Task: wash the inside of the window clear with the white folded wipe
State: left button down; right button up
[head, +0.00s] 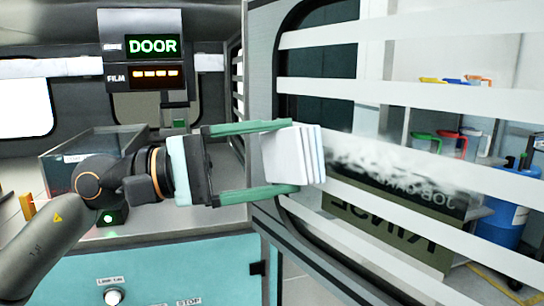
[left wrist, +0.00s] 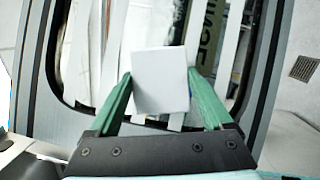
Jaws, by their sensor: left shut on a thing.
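The white folded wipe (head: 291,154) is held between the two green fingers of my left gripper (head: 284,159), in front of the window at its left part. Its flat face fills the space between the fingers in the left wrist view (left wrist: 160,80). The window (head: 330,62) has a dark rounded frame and opaque white bands across it, with clear glass between them. One middle band, just right of the wipe, is a ragged, thinned white smear (head: 400,165). Whether the wipe touches the glass is hard to tell. My right gripper is not in view.
A panel reading DOOR and FILM (head: 145,62) has several lit bars. A dark clear-sided bin (head: 95,155) stands on the counter behind my arm. Through the glass show jugs (head: 427,142), a blue container (head: 503,222) and a dark sign (head: 390,222).

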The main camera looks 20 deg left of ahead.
pick_arm(q)
jog(key=shift+w+d+p, duration=0.55)
jog(key=shift+w, duration=0.2)
dwell(0.3)
